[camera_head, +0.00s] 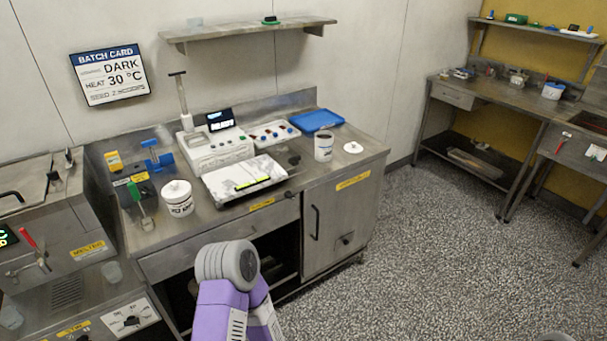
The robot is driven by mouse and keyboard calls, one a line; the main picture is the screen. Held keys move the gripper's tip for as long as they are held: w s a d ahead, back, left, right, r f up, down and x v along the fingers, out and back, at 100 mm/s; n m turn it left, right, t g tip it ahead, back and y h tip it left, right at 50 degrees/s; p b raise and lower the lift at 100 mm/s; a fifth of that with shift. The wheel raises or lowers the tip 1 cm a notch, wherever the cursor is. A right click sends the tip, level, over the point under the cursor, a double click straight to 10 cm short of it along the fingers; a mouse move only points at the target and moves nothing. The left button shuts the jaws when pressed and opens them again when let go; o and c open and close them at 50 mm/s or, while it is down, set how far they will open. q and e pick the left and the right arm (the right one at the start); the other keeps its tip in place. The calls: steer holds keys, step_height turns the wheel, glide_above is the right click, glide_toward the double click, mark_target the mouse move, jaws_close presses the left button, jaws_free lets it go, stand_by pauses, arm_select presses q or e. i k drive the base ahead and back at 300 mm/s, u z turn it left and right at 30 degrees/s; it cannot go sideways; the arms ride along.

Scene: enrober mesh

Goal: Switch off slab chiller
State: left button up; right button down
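No label in the camera_head view clearly reads slab chiller, so I cannot tell for certain which unit it is. A steel cabinet door (337,225) under the right half of the bench has a vertical handle, a yellow label too small to read, and a small dark knob (345,239) low down. A white machine (217,150) with a lit dark screen stands on the bench; a white tray (244,180) with a yellow-green strip is in front of it. One purple arm of mine rises from the bottom edge; neither gripper shows.
The melter (58,225), with a red lever, is at the left; a dial panel (130,317) sits below. The speckled floor (450,260) at right is clear.

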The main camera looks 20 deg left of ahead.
mark_target(287, 195)
steer(key=u, duration=0.65)
steer(key=i, duration=1)
steer(key=u, duration=0.95)
